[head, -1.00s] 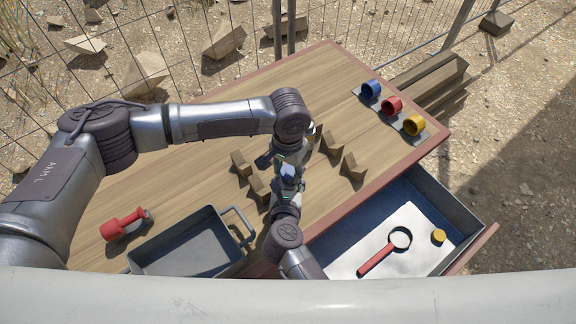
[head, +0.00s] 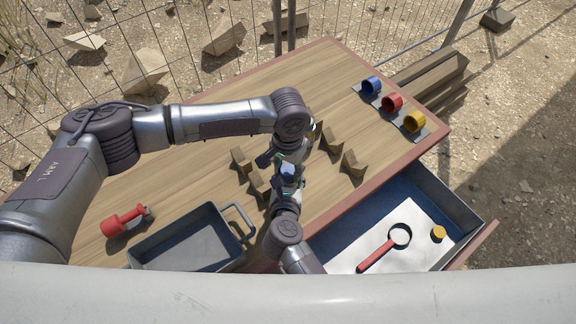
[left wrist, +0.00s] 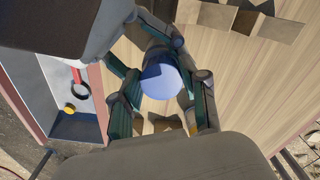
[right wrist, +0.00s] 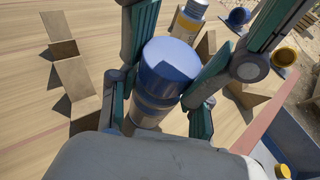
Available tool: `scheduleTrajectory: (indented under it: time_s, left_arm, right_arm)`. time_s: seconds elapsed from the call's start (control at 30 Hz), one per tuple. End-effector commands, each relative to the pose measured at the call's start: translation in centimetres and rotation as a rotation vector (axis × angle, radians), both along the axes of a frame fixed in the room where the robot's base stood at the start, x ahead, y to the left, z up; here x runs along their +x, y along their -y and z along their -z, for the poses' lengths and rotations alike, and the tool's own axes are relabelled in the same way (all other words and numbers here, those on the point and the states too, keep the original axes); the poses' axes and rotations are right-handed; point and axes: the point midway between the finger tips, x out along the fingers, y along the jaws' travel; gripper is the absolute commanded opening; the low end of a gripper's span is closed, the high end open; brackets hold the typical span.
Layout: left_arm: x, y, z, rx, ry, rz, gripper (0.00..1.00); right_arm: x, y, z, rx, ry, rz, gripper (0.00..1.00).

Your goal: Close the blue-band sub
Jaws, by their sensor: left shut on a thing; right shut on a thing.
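The blue-band sub (right wrist: 155,105) is a short cylinder with a blue top and a darker band, seen between the fingers in the right wrist view. In the left wrist view its rounded end (left wrist: 160,82) looks pale and blue. My left gripper (head: 279,155) and my right gripper (head: 288,172) meet at it above the table, both shut on it. The fingers hide much of it, and I cannot tell whether the blue top is a separate cap. Blue (head: 371,86), red (head: 392,103) and yellow (head: 414,121) cups sit on a grey rack.
Several wooden cradles (head: 354,166) stand around the grippers. A yellow-banded cylinder (right wrist: 189,20) is close by. A grey tray (head: 190,240) and red tool (head: 122,221) lie left. The open drawer (head: 450,200) holds a magnifier (head: 378,254) and yellow cap (head: 438,233).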

Motion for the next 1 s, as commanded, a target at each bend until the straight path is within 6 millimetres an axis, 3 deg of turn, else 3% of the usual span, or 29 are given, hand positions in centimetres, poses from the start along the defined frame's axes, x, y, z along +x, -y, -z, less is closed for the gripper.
scheduleTrajectory:
  time_s: [0.27,0.47,0.7,0.87,1.0]
  left_arm:
    - [-0.03,-0.04,0.70,0.001,0.000,-0.002,0.31]
    - [-0.06,-0.18,0.96,0.004,0.000,-0.002,0.24]
    - [-0.03,-0.35,1.13,0.008,0.000,-0.004,0.22]
    - [-0.08,-0.33,0.92,0.026,0.007,-0.003,0.23]
    - [-0.10,-0.33,0.38,0.068,0.028,-0.005,0.17]
  right_arm:
    - [0.03,-0.08,-0.13,-0.002,0.003,-0.002,0.00]
    - [0.00,-0.17,-0.17,-0.002,0.004,-0.004,0.00]
    - [-0.03,-0.22,-0.20,-0.003,0.005,-0.004,0.00]
    - [-0.03,-0.23,-0.23,-0.003,0.005,-0.004,0.00]
    - [-0.03,-0.22,-0.23,-0.002,0.005,-0.004,0.00]
